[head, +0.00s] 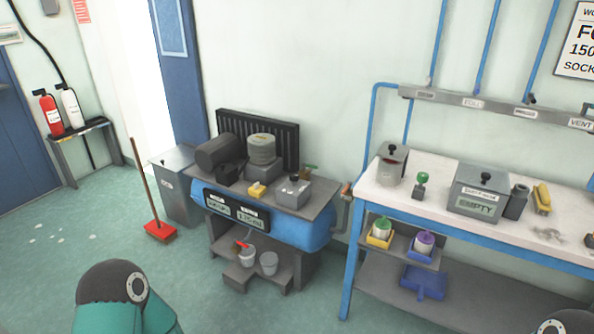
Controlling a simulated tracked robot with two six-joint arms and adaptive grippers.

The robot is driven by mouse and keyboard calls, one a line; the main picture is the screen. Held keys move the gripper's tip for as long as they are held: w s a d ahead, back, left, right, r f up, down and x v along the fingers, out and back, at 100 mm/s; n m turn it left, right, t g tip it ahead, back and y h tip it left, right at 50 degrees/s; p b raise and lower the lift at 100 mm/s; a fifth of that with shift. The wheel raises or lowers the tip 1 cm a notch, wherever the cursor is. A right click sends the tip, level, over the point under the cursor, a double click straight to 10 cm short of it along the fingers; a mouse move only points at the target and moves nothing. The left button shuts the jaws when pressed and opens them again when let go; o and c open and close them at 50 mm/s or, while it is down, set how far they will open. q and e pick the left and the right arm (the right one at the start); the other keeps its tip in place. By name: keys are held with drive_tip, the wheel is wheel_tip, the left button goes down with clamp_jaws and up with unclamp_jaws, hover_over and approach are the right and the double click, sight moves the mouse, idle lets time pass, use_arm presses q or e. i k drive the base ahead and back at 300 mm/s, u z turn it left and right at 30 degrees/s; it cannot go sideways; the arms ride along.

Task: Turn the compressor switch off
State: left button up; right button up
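The compressor stands in the middle against the wall, with a blue tank (312,235) under a grey top, a dark motor cylinder (220,151) and a round ribbed grey part (261,149). Two small display panels with labels (235,212) are on its front. A grey box with a dark knob on top (292,190) sits at its right end, and a small yellow piece (257,190) lies beside it. I cannot tell which part is the switch or its setting. Neither gripper is in view; only parts of my arms show at the bottom corners.
A white-topped workbench (440,200) with several containers stands to the right. A grey bin (177,190) and a red broom (160,231) are left of the compressor. The floor in front is clear.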

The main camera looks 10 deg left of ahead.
sight(295, 177)
drive_tip(key=u, duration=0.2)
drive_tip(key=i, duration=0.25)
drive_tip(key=u, duration=0.75)
drive_tip(key=i, duration=2.75)
drive_tip(key=z, duration=0.3)
